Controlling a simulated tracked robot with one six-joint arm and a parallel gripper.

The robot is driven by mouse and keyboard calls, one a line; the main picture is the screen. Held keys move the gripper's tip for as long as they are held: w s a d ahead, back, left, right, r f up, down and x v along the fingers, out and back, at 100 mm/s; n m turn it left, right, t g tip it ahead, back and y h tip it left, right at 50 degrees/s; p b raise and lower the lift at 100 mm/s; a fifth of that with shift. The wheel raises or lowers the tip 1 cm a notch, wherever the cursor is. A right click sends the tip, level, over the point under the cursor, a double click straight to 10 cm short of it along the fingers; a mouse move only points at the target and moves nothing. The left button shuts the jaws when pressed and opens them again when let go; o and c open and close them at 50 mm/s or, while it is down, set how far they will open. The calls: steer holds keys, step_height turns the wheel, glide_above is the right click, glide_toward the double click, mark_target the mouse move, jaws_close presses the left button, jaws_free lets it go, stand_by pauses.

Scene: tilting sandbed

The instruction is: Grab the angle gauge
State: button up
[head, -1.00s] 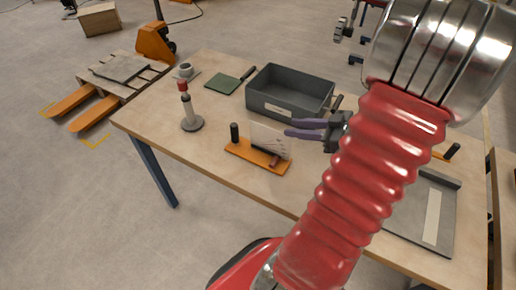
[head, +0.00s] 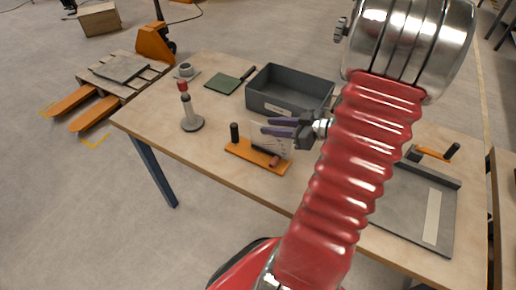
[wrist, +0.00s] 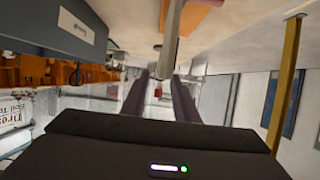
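The angle gauge, as I take it, is the orange base (head: 243,151) with a black knob and an upright pale, marked plate (head: 272,145). It stands near the table's front edge in the head view. My gripper (head: 267,125) has two purple fingers, apart and empty, at the plate's upper edge in the head view. Whether they touch it I cannot tell. In the wrist view the scene looks upside down; a pale upright edge (wrist: 172,38), probably the plate, lies ahead of the spread fingers (wrist: 159,92), with the orange base (wrist: 203,12) above.
A grey bin (head: 262,99) stands behind the gauge. A green pad (head: 222,84) and a cup (head: 185,70) lie farther back. A grey tray (head: 408,222) is at the right.

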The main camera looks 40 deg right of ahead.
mark_target(260, 124)
steer(key=shift+w, duration=0.1)
steer(key=shift+x, duration=2.55)
steer(key=shift+a, duration=0.15)
jaws_close()
